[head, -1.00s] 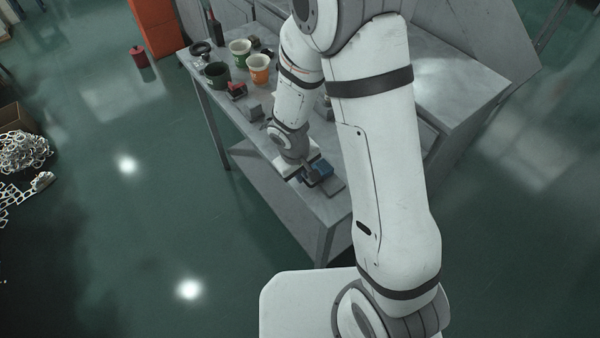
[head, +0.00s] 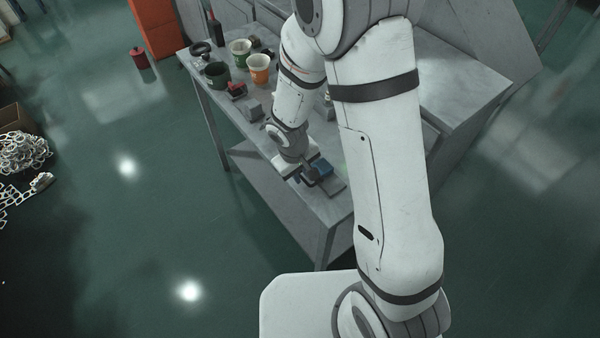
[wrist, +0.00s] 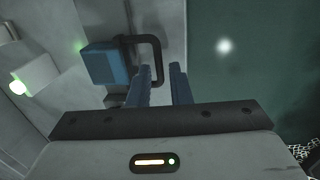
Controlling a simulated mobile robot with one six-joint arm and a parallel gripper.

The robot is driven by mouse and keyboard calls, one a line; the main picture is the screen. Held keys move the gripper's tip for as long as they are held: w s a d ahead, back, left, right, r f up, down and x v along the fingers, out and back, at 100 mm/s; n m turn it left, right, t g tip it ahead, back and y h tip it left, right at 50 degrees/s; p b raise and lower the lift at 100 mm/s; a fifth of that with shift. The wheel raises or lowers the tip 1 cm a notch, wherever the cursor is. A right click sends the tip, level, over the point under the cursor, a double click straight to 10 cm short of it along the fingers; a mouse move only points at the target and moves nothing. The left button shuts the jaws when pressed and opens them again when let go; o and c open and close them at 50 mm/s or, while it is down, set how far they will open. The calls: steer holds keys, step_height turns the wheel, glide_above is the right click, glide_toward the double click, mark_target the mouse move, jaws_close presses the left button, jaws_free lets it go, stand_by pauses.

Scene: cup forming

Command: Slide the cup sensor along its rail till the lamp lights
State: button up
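The cup sensor is a blue block (wrist: 100,64) with a dark loop handle (wrist: 157,60) on its right side in the wrist view. It also shows in the head view (head: 321,168), near the bench's front end. My gripper (wrist: 161,68) has its two blue fingers on either side of the handle's outer bar, with a gap visible between them. In the head view my gripper (head: 308,176) is at the sensor. A small green light shows on the sensor's left edge. The rail is not clearly visible.
The grey bench (head: 325,208) carries a dark green cup (head: 216,74), a green-and-white cup (head: 240,52), an orange cup (head: 259,68) and a red-and-black item (head: 237,90) farther back. Open green floor (wrist: 240,80) lies beyond the bench edge.

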steer(key=shift+o, duration=1.1)
steer(key=shift+r, duration=0.1)
step_height(320, 180, up, 8)
steer(key=a, duration=0.1)
steer(key=shift+s+f, duration=0.25)
steer(key=shift+s, duration=0.1)
steer(key=s+d+r+m+t, duration=0.1)
steer(key=s+d+r+m, duration=0.2)
steer(key=s+d+r, duration=0.3)
steer(key=s+d+r+m+t+y, duration=0.1)
steer(key=s+d+r+m, duration=0.2)
steer(key=s+d+r, duration=0.4)
step_height(320, 180, up, 5)
steer(key=shift+m+y, duration=0.3)
